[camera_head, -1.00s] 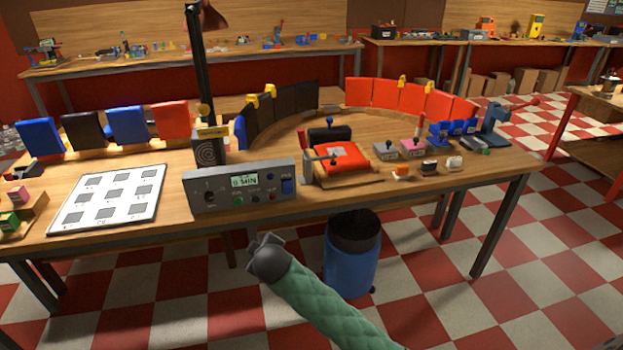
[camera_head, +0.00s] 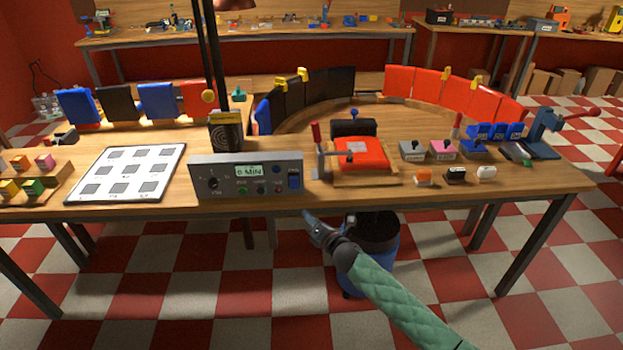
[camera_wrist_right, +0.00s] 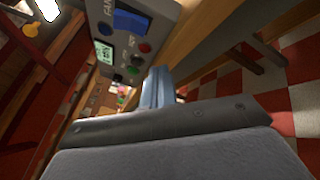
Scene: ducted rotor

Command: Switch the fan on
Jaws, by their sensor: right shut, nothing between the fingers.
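A grey control box (camera_head: 245,178) stands at the front edge of the workbench, with a small lit display (camera_head: 249,171), a dial, coloured buttons and a blue rocker switch (camera_head: 295,181) at its right end. The rocker also shows in the right wrist view (camera_wrist_right: 132,21), at the top. A dark unit with a round spiral grille (camera_head: 226,132), perhaps the fan, stands behind the box. My right gripper (camera_head: 309,219) is shut and empty, in front of and below the box's right end, apart from it. Its fingers (camera_wrist_right: 156,84) point toward the panel in the wrist view. My left gripper is not in view.
A red clamp fixture (camera_head: 362,153) sits right of the box, and a white board with grey squares (camera_head: 130,172) lies to its left. A blue bin (camera_head: 383,262) stands under the bench edge behind my right arm. The floor in front is clear.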

